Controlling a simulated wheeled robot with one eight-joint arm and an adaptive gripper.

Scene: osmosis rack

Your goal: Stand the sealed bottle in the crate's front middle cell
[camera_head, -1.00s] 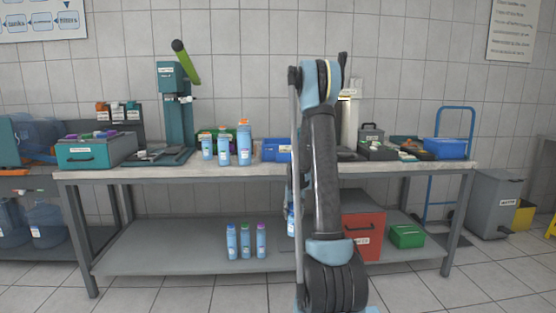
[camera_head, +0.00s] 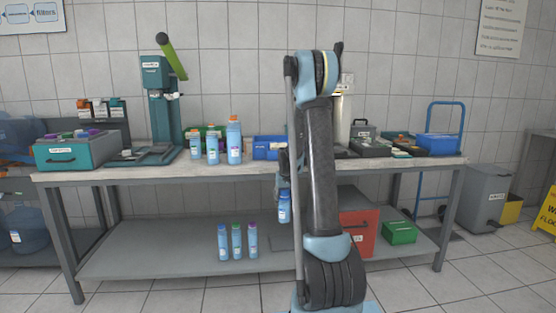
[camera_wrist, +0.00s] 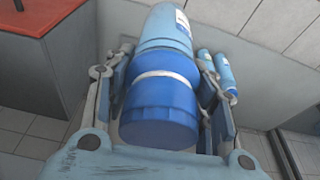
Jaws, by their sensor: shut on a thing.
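A blue bottle with a ribbed blue cap (camera_wrist: 158,112) and a pale ring below the cap is held in my gripper (camera_wrist: 165,75). The gripper is shut on it near the cap. In the head view the bottle (camera_head: 285,208) hangs about upright below my gripper (camera_head: 284,187), between the tabletop and the lower shelf in the picture. My arm hides part of the scene behind it. A blue bin (camera_head: 267,148) on the tabletop is partly hidden by my arm; I cannot tell whether it is the crate, and no cells are clear.
Three bottles (camera_head: 237,241) stand on the lower shelf, left of the held bottle. Several bottles (camera_head: 234,143) stand on the tabletop (camera_head: 130,173). A red box (camera_head: 358,231) and a green box (camera_head: 399,232) sit right of my arm. The shelf's left part is clear.

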